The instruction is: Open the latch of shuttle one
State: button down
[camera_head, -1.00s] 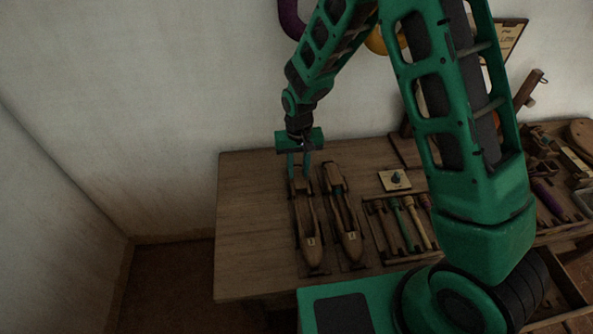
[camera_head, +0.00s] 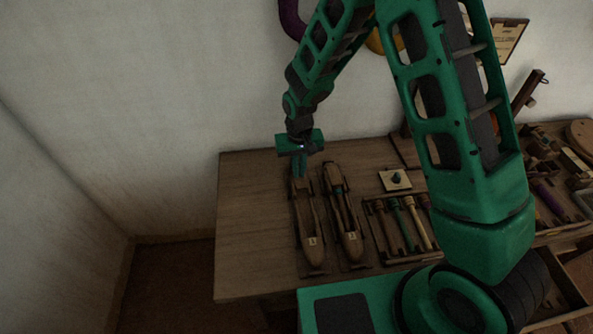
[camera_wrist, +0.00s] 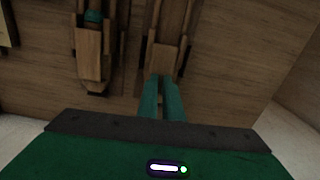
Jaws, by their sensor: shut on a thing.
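Two long wooden shuttles lie side by side at the left of the table. The left shuttle (camera_head: 312,255) has a small pale label near its front end; its number is too small to read surely. My gripper (camera_head: 300,172) points down at this shuttle's far end, its fingers close together. In the wrist view the green fingers (camera_wrist: 162,98) are shut on the end part of the shuttle (camera_wrist: 166,58), where the latch seems to be. The latch itself is mostly hidden by the fingers. The right shuttle (camera_head: 350,246) holds something green and is untouched.
A rack with several coloured bobbins (camera_head: 410,222) stands right of the shuttles, and a pale square plate with a dark knob (camera_head: 395,180) lies behind it. The table (camera_head: 250,215) is bare left of the shuttles. A wall stands close behind.

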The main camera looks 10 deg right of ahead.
jog(key=n, duration=0.4)
jog(key=shift+n, duration=0.4)
jog(key=n, duration=0.9)
jog(key=shift+n, duration=1.8)
jog(key=c, duration=1.9)
grip_release()
